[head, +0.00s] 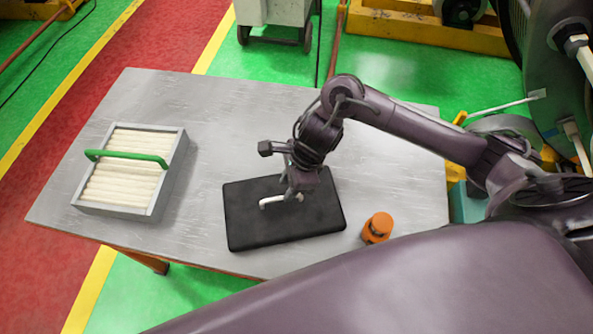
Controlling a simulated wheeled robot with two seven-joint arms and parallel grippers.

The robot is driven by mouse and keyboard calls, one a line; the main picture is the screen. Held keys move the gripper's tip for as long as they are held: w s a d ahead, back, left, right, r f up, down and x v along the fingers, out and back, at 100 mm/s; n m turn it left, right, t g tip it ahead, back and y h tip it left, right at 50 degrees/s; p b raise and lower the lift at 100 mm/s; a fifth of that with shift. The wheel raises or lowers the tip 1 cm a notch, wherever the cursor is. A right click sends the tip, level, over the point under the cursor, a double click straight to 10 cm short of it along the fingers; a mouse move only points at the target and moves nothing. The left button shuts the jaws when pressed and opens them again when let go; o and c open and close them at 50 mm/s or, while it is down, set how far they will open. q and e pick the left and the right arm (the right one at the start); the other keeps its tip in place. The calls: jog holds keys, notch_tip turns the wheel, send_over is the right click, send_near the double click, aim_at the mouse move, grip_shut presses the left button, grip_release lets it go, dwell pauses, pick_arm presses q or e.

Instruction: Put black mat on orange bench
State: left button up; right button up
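The black mat (283,226) is a flat dark rectangle with a white handle (270,202) on top. It appears to lie on the grey top of the orange-legged bench (215,230), near its front edge. My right gripper (294,194) points down over the mat, at the right end of the handle. It hides part of the handle, and its fingers are too small and dark to tell whether they grip it. My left gripper is not in view.
A grey box (163,196) of cream rolls with a green handle (125,159) stands on the bench's left side. A small orange cylinder (377,228) stands right of the mat. The bench's back middle is clear. Large machinery (560,75) stands at the right.

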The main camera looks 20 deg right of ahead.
jog(key=v, duration=0.7)
jog(key=shift+r, duration=0.3)
